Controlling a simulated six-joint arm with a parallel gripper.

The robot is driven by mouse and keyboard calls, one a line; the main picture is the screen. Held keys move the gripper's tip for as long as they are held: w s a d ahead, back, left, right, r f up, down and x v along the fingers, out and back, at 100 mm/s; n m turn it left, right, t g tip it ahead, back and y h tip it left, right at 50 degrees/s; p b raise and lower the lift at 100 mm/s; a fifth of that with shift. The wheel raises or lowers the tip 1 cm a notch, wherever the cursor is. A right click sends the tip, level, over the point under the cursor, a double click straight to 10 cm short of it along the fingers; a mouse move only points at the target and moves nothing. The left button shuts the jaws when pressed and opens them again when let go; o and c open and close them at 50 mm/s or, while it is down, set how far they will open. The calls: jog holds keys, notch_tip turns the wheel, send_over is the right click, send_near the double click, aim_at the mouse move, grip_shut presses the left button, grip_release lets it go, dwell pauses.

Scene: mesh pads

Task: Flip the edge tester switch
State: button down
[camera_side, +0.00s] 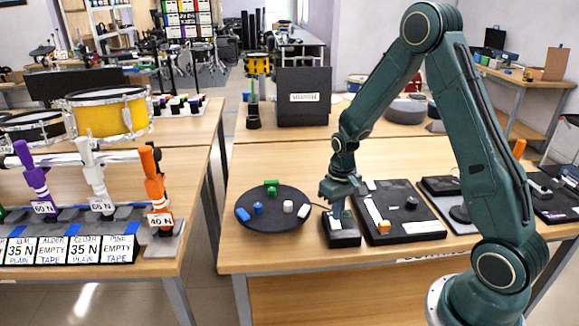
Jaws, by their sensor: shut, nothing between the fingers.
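My gripper (338,208) points down over a small black box (344,236) on the middle table, its fingertips at or just above the box's top. The fingers are closed together with nothing between them. The box has a small light patch on its front top. It may be the edge tester's switch box, but its lettering is too small to read. The gripper hides part of its top, so I cannot tell the switch position or whether the fingers touch it. Right beside it lies a black board (410,194) with a pale strip, an orange block and a light plate.
A round black tray (273,225) with blue, green and white pieces lies left of the box. More black devices (448,187) stand right of the board. A black panel (303,98) stands behind. Bare wood (290,156) lies behind the tray.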

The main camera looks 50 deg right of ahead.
notch_tip(320, 180, up, 4)
jog(key=shift+r, duration=0.25)
dwell(0.5)
jog(key=shift+r, duration=0.1)
notch_tip(320, 180, up, 15)
jog(key=n+t, duration=0.1)
jog(key=t, duration=0.2)
send_over(336, 226)
jog(key=s+a, duration=0.6)
jog(key=a, duration=0.1)
jog(key=s+a+r+n+t, duration=0.1)
jog(key=s+a+r, duration=0.1)
jog(key=s, duration=0.4)
jog(key=s+a+r+n+t, duration=0.1)
jog(key=s+a+r, duration=0.2)
jog(key=s, duration=0.4)
jog(key=shift+a+r+t, duration=0.3)
jog(key=shift+r, duration=0.3)
